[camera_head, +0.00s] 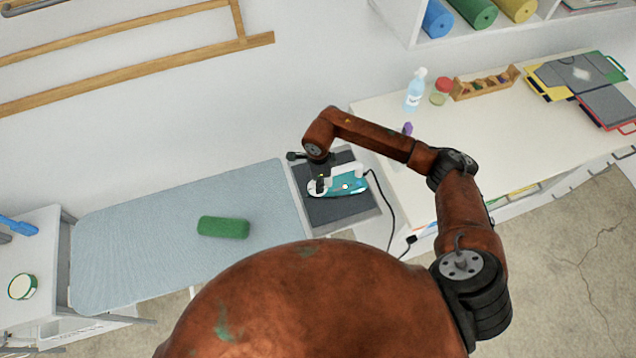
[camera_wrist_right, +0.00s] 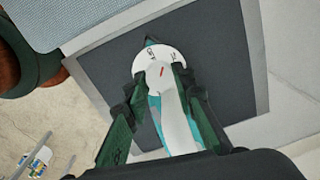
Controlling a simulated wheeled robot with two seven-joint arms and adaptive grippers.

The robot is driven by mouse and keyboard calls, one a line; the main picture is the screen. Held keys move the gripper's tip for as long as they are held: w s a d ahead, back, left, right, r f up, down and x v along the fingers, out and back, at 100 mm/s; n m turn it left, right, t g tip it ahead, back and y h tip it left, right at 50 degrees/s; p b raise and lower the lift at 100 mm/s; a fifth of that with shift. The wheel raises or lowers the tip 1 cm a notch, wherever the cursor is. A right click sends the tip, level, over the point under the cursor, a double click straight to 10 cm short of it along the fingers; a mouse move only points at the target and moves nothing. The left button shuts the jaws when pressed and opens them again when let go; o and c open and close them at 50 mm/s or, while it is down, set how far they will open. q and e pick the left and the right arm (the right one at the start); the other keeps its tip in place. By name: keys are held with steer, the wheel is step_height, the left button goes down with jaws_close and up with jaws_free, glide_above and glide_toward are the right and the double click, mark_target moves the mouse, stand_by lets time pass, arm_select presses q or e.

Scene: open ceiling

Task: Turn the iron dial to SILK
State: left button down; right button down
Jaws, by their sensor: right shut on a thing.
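The teal and white iron (camera_head: 350,187) lies on a dark rest pad with a grey border (camera_head: 345,217) beside the ironing board. Its round white dial (camera_wrist_right: 160,68) shows in the right wrist view, with a short red pointer mark and small dark lettering around it. The lettering is too small to read, so I cannot tell the setting. My right gripper (camera_head: 319,186) is above the front part of the iron. In the right wrist view its two fingers (camera_wrist_right: 160,78) are shut on the dial from both sides. My left gripper is not in view.
The blue-grey ironing board (camera_head: 130,245) with a green roll (camera_head: 223,228) is left of the iron. A black cord (camera_head: 388,205) runs from the iron to the right. The white counter (camera_head: 480,125) holds a spray bottle (camera_head: 415,90), jars and folded cloths.

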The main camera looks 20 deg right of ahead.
steer(key=m+b, duration=0.1)
steer(key=m, duration=0.4)
stand_by(0.6)
steer(key=c, duration=1.6)
jaws_free()
steer(key=shift+r, duration=0.1)
step_height(320, 180, up, 12)
steer(key=shift+s, duration=0.15)
steer(key=shift+a, duration=0.1)
